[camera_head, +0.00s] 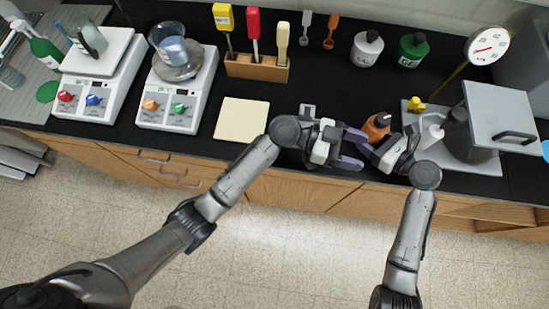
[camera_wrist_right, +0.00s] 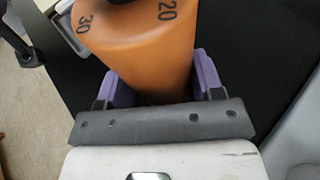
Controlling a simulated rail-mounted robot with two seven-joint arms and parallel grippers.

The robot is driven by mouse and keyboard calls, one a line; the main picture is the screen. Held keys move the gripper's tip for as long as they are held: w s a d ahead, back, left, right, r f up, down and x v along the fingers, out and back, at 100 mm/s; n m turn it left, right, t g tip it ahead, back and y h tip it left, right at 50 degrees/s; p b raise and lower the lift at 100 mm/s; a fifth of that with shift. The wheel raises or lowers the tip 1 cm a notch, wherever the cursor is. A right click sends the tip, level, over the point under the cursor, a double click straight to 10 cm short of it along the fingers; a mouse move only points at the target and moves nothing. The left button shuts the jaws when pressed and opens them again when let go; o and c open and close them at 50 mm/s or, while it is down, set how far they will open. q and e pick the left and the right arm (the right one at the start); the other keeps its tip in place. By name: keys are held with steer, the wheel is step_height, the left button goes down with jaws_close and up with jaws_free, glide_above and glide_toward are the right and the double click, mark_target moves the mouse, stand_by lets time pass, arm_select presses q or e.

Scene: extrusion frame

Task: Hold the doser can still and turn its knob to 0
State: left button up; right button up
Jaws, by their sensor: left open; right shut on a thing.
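The doser can (camera_head: 377,127) is orange with a dark top and stands near the front edge of the black counter. In the right wrist view the can (camera_wrist_right: 140,50) shows the black numbers 30 and 20. A dark piece, seemingly the knob (camera_wrist_right: 121,1), is cut off at the top edge. My right gripper (camera_wrist_right: 155,85) is shut on the can's body, with a purple finger on each side. My left gripper (camera_head: 359,149) is open and empty, just left of the can, its purple fingers pointing at it. The knob's setting cannot be read.
A grey hot plate-like base (camera_head: 480,160) with a dark pot and raised square lid (camera_head: 503,115) stands right of the can. A pale square pad (camera_head: 241,119) lies left. Two bottles, white (camera_head: 367,50) and green (camera_head: 411,52), stand behind. The counter between them is clear.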

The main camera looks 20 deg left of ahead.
arm_select(q)
steer(key=s+a+f+n+t+y, duration=0.4)
steer(key=s+a+f+n+y, duration=0.5)
steer(key=s+a+f, duration=0.3)
steer(key=shift+s+a+f+y, duration=0.3)
steer(key=shift+s+a+f, duration=0.1)
steer(key=shift+a+f, duration=1.45)
steer(key=shift+r, duration=0.1)
steer(key=shift+c, duration=0.3)
steer(key=shift+c, duration=1.1)
steer(key=shift+w, duration=0.1)
